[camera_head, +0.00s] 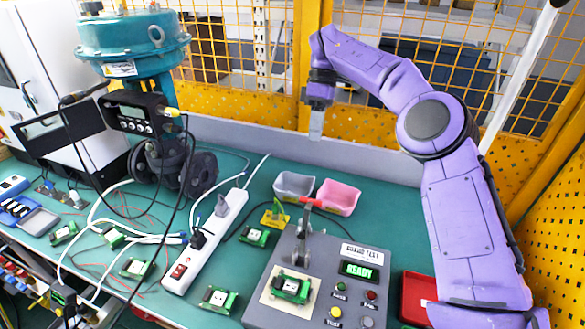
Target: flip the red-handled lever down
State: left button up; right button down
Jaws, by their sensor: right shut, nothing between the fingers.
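The red-handled lever (311,202) stands on the grey test box (270,309), its red handle at the top of a metal toggle clamp (303,237). The handle sticks up, about level, and points to the left and right across the clamp. A green circuit board (292,286) lies on the pale plate in front of the clamp. My right gripper (316,136) hangs in the air above and behind the lever, pointing down. Its fingers are shut and empty, apart from the lever. My left gripper is not in view.
A grey bin (294,186) and a pink bin (338,197) stand behind the test box. A white power strip (206,243) with cables lies to its left. A red tray (416,296) is at the right. A teal valve (134,45) with a positioner stands at the back left.

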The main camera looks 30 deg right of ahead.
jog(key=s+b, duration=0.1)
jog(key=s, duration=0.4)
notch_tip(320, 180, down, 8)
jog(key=w+a+b, duration=0.1)
jog(key=a+b, duration=0.1)
jog(key=a, duration=0.1)
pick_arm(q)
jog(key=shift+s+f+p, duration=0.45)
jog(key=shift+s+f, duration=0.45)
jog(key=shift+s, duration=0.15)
pick_arm(e)
jog(key=s+a, duration=0.1)
jog(key=s, duration=0.1)
jog(key=s+a, duration=0.1)
jog(key=a, duration=0.1)
jog(key=shift+s+f, duration=0.35)
jog(key=shift+f, duration=0.05)
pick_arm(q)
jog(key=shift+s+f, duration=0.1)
pick_arm(e)
jog(key=shift+s, duration=0.1)
